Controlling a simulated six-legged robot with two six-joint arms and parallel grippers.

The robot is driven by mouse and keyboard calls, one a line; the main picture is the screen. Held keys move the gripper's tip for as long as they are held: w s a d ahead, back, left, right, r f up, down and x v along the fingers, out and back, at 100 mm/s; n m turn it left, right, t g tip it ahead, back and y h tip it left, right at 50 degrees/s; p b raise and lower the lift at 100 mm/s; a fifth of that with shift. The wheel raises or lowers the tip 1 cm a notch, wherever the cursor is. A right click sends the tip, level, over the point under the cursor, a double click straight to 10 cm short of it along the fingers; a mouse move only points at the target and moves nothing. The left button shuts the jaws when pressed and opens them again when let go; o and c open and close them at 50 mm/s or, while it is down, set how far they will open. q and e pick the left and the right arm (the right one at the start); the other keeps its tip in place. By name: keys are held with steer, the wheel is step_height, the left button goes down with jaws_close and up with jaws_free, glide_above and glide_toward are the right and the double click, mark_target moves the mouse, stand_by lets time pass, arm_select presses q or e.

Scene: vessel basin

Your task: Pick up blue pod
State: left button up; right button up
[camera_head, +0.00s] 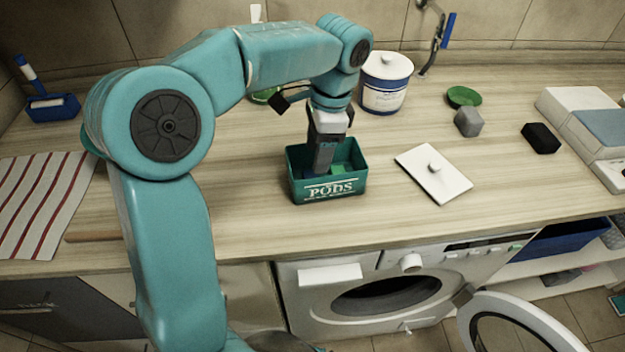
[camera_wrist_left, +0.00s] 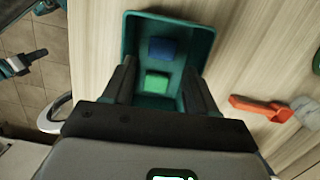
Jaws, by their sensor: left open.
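The blue pod (camera_wrist_left: 161,48) lies in the green PODS box (camera_head: 328,187), and it shows clearly in the wrist view. A green pod (camera_wrist_left: 157,82) lies beside it in the same box (camera_wrist_left: 197,30), apart from the blue one. My left gripper (camera_head: 322,168) points down into the box. In the wrist view my left gripper's fingers (camera_wrist_left: 160,86) are spread on either side of the green pod, with the blue pod beyond them. It holds nothing visible. In the head view the gripper hides part of the box's inside.
A white lid (camera_head: 433,178) lies right of the box. A white canister (camera_head: 385,85) stands behind. A grey block (camera_head: 468,121), green dish (camera_head: 463,97) and black block (camera_head: 541,138) are further right. An orange scoop (camera_wrist_left: 258,106) lies near the box.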

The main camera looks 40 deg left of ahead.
mark_target(311, 176)
arm_select(q)
steer(key=shift+s+a+f, duration=0.15)
steer(key=shift+s+f, duration=0.2)
steer(key=shift+f, duration=0.4)
steer(key=f, duration=0.4)
steer(key=shift+a+f, duration=0.3)
steer(key=shift+f, duration=0.1)
steer(key=shift+s+f, duration=0.15)
steer(key=shift+f, duration=0.05)
steer(key=c, duration=0.8)
steer(key=shift+r, duration=0.1)
